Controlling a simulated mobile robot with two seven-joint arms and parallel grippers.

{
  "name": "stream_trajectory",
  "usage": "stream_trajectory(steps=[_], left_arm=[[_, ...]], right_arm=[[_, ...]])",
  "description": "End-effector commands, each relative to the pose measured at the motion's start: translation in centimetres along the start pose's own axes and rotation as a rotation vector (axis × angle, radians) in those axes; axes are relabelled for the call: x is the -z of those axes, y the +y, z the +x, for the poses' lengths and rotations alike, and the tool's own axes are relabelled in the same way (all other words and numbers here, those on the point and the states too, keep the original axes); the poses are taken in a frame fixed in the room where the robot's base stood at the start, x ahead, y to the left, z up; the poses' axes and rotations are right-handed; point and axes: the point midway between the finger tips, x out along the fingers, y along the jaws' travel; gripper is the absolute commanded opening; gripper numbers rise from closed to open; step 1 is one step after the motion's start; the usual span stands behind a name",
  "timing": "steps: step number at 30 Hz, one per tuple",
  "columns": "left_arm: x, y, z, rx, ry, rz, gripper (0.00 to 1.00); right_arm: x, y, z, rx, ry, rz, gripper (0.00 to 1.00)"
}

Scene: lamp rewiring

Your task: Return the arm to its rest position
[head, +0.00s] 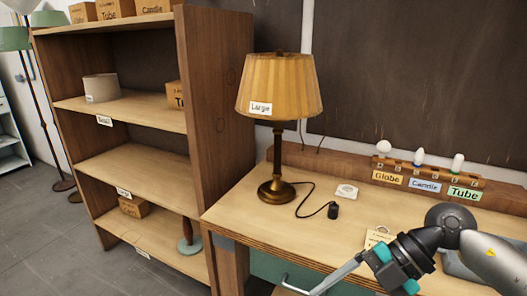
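My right arm comes in from the lower right, over the front edge of the workbench. Its dark gripper with teal parts (385,266) points down and left. A grey metal bar (332,281) runs from in front of the teal bench front up to the gripper; I cannot tell whether they touch. The fingertips are not clear, so open or shut cannot be read. My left gripper is not in view. A brass table lamp (277,189) with a pleated amber shade (281,84) labelled "Large" stands upright on the bench, left of and behind the gripper, apart from it.
A dark cord and plug (333,210) and a small white block (346,191) lie beside the lamp. A wooden rack (480,184) behind the arm holds globe, candle and tube bulbs. A wooden shelf (222,130) stands left. The front middle of the bench (270,235) is clear.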

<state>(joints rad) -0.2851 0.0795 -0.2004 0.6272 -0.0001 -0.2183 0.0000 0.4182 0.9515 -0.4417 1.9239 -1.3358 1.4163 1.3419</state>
Motion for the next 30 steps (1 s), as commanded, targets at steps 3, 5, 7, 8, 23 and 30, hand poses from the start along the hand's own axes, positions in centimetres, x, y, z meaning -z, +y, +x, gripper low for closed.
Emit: stream_trajectory(steps=[3,5,7,8,23,30], left_arm=[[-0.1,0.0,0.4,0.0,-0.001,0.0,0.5],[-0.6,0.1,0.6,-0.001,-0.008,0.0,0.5],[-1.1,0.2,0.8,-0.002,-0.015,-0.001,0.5],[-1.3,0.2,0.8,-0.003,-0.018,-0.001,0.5],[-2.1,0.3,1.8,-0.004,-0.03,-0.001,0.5],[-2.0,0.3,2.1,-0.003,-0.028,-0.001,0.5]], right_arm=[[-1.9,3.4,2.6,-0.308,0.163,0.082,0.78],[-3.8,4.8,3.3,-0.475,0.206,0.145,0.78],[-6.9,5.6,4.0,-0.664,0.215,0.242,0.78],[-8.5,5.6,4.3,-0.742,0.207,0.291,0.78],[-27.2,-20.1,18.0,-1.136,-0.435,1.272,0.78],[-23.4,-35.8,26.6,-0.898,-0.711,1.647,0.78]])
